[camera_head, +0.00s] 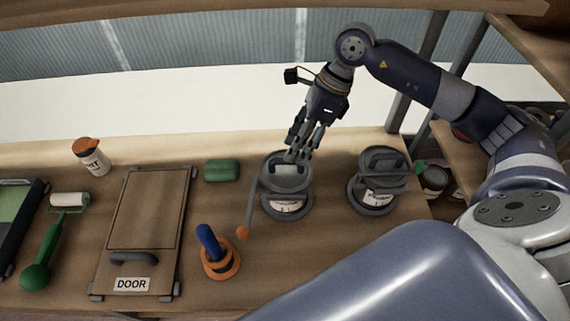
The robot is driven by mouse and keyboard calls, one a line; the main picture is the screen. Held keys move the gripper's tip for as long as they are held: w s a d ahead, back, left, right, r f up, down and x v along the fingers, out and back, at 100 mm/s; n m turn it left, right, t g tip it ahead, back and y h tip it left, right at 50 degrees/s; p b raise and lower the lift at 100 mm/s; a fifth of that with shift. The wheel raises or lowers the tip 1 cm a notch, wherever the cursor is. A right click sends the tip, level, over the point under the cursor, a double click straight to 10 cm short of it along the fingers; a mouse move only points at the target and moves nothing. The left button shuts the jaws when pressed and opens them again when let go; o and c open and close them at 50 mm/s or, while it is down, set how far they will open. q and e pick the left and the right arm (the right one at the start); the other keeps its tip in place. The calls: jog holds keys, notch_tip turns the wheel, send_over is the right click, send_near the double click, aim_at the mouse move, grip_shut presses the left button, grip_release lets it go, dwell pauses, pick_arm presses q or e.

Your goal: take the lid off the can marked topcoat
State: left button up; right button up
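A grey can (287,203) with a pale label stands in the middle of the bench, its lid (288,181) on top; the label's writing is too small to read. A second grey can (377,198) stands to its right, with its own handled lid (384,161); its label is also hard to read, perhaps "primer". My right gripper (297,155) points down at the handle of the middle can's lid. Its fingertips overlap the handle in the picture; I cannot tell whether they grip it. My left gripper is out of view.
A stick with an orange end (243,232) leans by the middle can. My arm spans the right side.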

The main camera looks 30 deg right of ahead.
aim_at(286, 167)
jog(key=x, duration=0.1)
jog(key=p+x, duration=0.1)
jog(key=x, duration=0.1)
jog(key=shift+w+a+f+p, duration=0.2)
jog(key=shift+w+a+p, duration=0.05)
jog(key=shift+a+p, duration=0.1)
jog(key=shift+a+f, duration=0.1)
jog(key=shift+f, duration=0.3)
grip_shut()
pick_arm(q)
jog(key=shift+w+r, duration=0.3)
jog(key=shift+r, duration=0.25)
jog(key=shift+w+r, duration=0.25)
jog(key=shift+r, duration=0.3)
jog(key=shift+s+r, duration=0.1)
pick_arm(e)
jog(key=shift+r, duration=0.2)
